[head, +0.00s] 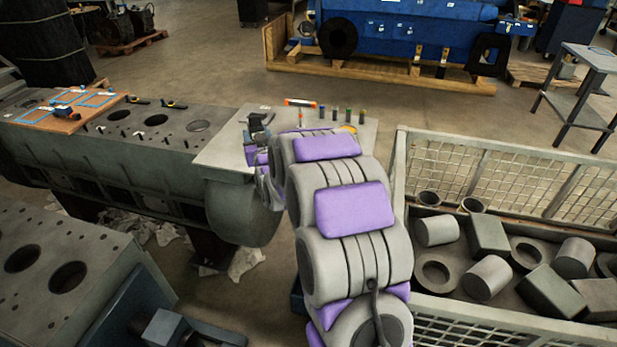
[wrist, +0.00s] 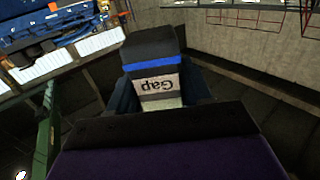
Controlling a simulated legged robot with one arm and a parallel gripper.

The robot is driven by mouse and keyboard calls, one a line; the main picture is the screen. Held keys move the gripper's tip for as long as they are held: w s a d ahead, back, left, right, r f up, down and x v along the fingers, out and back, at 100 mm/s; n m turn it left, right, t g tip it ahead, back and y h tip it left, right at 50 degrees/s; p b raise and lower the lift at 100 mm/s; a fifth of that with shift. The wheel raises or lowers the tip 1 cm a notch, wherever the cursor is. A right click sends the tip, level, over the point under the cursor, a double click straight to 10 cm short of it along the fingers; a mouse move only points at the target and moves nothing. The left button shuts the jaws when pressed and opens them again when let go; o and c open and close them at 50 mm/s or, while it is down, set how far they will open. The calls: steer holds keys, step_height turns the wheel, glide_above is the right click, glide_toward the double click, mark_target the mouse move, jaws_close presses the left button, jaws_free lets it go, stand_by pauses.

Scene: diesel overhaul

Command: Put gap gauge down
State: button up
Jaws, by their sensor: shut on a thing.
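The gap gauge (wrist: 152,50) shows in the wrist view as a dark block with a blue band and a white label reading "Gap", upside down in the picture. My gripper (wrist: 160,92) is shut on it, with a dark finger on each side of the label. In the head view my gripper (head: 257,128) is over the left part of a pale grey tabletop (head: 222,150). The gauge cannot be made out clearly there. My own arm hides much of the tabletop.
A long grey engine block (head: 130,160) lies left, with a wooden board (head: 45,121) marked with blue outlines on it. Several small coloured items and an orange-and-white tool (head: 300,103) are on the tabletop's far side. A mesh-sided crate (head: 398,180) of metal parts stands right.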

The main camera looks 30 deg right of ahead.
steer(key=d+f+m+g+h, duration=0.3)
steer(key=d+f+h, duration=0.2)
steer(key=d, duration=0.4)
steer(key=d+f+m+g+h, duration=0.3)
steer(key=d+f+m+h, duration=0.1)
steer(key=d, duration=0.4)
steer(key=f, duration=0.2)
steer(key=f+b, duration=0.1)
steer(key=f, duration=0.3)
steer(key=shift+w+a+f+b, duration=0.1)
steer(key=shift+w+a+b, duration=0.25)
steer(key=shift+a+b, duration=0.05)
steer(key=shift+d+f, duration=0.3)
steer(key=shift+f, duration=0.4)
steer(key=shift+d+f+b, duration=0.25)
steer(key=shift+f+b, duration=0.15)
steer(key=shift+f, duration=0.8)
steer(key=shift+a+f, duration=0.1)
steer(key=shift+f, duration=0.1)
steer(key=shift+a+r, duration=0.15)
steer(key=shift+a, duration=0.2)
steer(key=o, duration=1.3)
steer(key=shift+d, duration=0.3)
